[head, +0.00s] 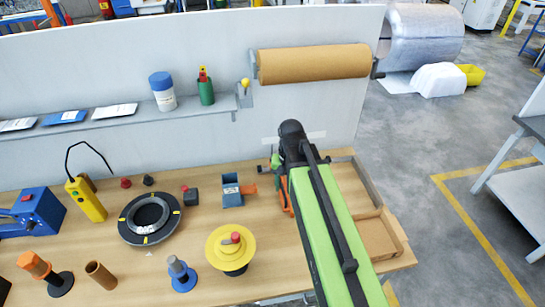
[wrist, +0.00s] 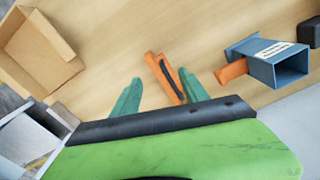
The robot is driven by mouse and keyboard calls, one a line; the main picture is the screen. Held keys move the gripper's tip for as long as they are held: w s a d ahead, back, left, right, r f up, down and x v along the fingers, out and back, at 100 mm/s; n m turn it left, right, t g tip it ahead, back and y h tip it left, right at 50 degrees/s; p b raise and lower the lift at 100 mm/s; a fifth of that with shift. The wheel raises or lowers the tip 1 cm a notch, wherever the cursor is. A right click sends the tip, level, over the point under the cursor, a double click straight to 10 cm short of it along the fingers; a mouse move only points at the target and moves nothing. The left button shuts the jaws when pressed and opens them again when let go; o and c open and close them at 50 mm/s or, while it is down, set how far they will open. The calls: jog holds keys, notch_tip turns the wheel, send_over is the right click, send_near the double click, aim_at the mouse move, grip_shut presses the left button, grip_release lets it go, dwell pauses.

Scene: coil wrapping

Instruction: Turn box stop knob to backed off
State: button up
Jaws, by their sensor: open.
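I cannot pick out a box stop knob with certainty in either view. A shallow brown open box (head: 402,228) lies at the bench's right end, and an open box corner (wrist: 72,68) shows at upper left in the wrist view. My gripper (wrist: 158,90) is open, its two green fingers spread apart. An orange tool with a black strip (wrist: 162,76) appears between the fingers; whether they touch it is unclear. In the head view my arm covers much of the area around the gripper, and the orange tool (head: 285,197) shows beside it.
A blue holder with an orange tongue (head: 231,190) stands left of my gripper, also at right in the wrist view (wrist: 268,62). A yellow disc with a red knob (head: 232,248), a black ring (head: 150,218) and a yellow pendant (head: 86,200) stand farther left. A brown roll (head: 314,63) hangs behind.

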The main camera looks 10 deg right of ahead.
jog(key=w+m, duration=0.6)
jog(key=w, duration=0.1)
jog(key=w+m, duration=0.6)
jog(key=w, duration=0.2)
jog(key=w+f+m, duration=0.1)
jog(key=w+m, duration=0.5)
jog(key=w, duration=0.2)
jog(key=shift+w+d+m+b, duration=0.25)
jog(key=shift+d+m+b, duration=0.15)
jog(key=shift+w+a+r+m, duration=0.1)
jog(key=shift+w+a+m, duration=0.2)
jog(key=shift+m, duration=0.2)
jog(key=shift+s+a+f+b, duration=0.1)
jog(key=shift+a+f+b, duration=0.05)
jog(key=shift+f+b, duration=0.35)
notch_tip(320, 180, down, 7)
jog(key=b, duration=0.6)
jog(key=shift+r+b, duration=0.1)
jog(key=shift+b, duration=0.2)
jog(key=shift+r, duration=0.1)
jog(key=shift+c, duration=0.4)
